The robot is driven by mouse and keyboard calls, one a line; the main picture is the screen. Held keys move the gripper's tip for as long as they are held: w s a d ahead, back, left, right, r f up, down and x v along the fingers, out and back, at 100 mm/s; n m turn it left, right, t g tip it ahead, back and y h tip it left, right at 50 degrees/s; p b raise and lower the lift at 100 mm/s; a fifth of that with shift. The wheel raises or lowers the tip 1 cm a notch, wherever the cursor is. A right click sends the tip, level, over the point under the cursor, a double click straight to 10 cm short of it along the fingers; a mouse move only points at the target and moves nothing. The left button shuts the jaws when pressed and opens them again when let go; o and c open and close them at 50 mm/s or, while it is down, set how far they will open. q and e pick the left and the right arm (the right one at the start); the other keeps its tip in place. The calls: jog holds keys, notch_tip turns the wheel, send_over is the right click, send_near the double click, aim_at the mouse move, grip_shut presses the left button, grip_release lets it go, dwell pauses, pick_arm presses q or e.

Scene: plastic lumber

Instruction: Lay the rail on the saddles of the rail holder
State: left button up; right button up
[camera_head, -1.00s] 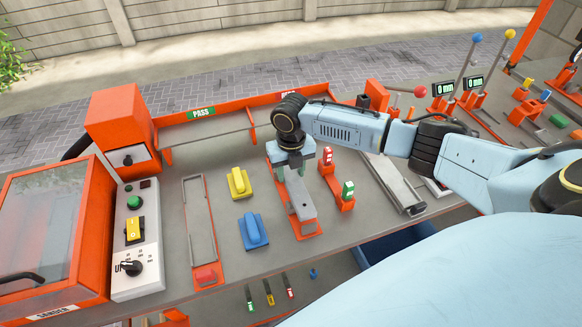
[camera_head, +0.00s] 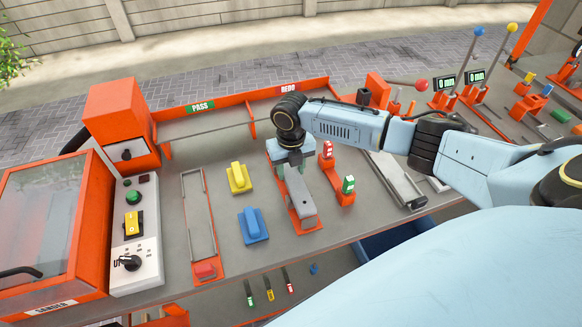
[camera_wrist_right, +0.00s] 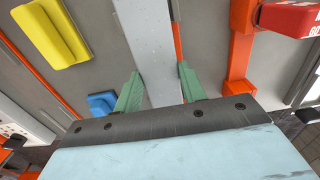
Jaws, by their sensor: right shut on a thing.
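The rail is a long grey bar (camera_head: 299,198) lying lengthwise over the orange rail holder (camera_head: 306,227), near the middle of the bench. My right gripper (camera_head: 291,161) is above the rail's far part, pointing down. In the right wrist view, its two green fingers (camera_wrist_right: 158,88) stand on either side of the pale grey rail (camera_wrist_right: 147,40), shut on it. The saddles are mostly hidden under the rail and the gripper, so I cannot tell whether the rail touches them. My left gripper is not in view.
A yellow block (camera_head: 238,179) and a blue block (camera_head: 253,226) stand left of the holder. An orange stand with red and green blocks (camera_head: 348,185) is close on its right. An empty orange-ended frame (camera_head: 201,225) lies farther left.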

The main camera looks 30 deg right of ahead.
jog(key=shift+f, duration=0.35)
jog(key=o, duration=1.2)
jog(key=shift+o, duration=0.2)
notch_tip(320, 180, up, 14)
jog(key=shift+f, duration=0.25)
